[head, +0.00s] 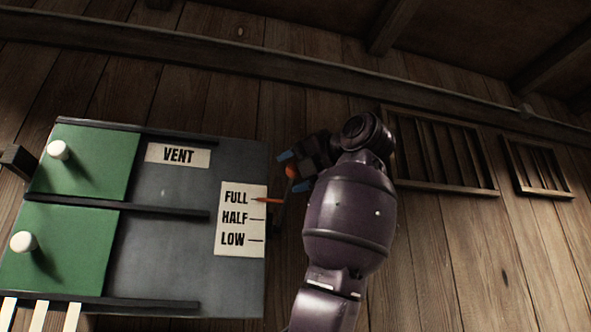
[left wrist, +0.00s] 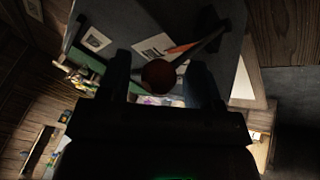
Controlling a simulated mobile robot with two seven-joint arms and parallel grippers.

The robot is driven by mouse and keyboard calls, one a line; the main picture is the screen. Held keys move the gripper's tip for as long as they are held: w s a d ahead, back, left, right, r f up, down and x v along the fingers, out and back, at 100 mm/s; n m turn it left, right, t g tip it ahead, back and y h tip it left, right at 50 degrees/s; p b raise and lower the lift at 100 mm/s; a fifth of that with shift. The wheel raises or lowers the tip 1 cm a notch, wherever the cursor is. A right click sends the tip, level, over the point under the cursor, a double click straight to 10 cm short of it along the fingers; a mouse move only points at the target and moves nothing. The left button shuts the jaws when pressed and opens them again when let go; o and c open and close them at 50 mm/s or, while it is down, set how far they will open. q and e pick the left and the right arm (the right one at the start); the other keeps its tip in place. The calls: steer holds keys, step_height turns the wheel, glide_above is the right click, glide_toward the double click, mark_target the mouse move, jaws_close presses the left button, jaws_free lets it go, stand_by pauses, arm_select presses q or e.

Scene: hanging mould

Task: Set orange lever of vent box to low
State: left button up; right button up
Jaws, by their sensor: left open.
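The vent box (head: 180,215) fills the left of the head view, with a VENT label and a white scale card (head: 230,246) reading FULL, HALF and LOW. The orange lever's pointer (head: 268,200) points at FULL. Its round orange knob (head: 291,172) is at the box's right side, partly hidden by my gripper. My left gripper (head: 286,173) is open, its blue-tipped fingers on either side of the knob. In the left wrist view the knob (left wrist: 158,75) looks dark and lies between the fingers; contact cannot be told. The orange pointer (left wrist: 183,48) shows behind it. My right gripper is out of view.
The box front has two green panels (head: 90,160) with white knobs (head: 58,150) and dark rails. White strips (head: 40,315) stand at the lower left. The plank wall (head: 440,240) behind carries two slatted vents (head: 445,152). Room right of my arm looks clear.

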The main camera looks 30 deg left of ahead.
arm_select(q)
steer(key=c, duration=0.6)
jaws_close()
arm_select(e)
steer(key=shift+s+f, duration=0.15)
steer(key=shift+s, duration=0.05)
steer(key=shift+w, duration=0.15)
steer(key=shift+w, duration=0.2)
arm_select(q)
steer(key=shift+s, duration=0.1)
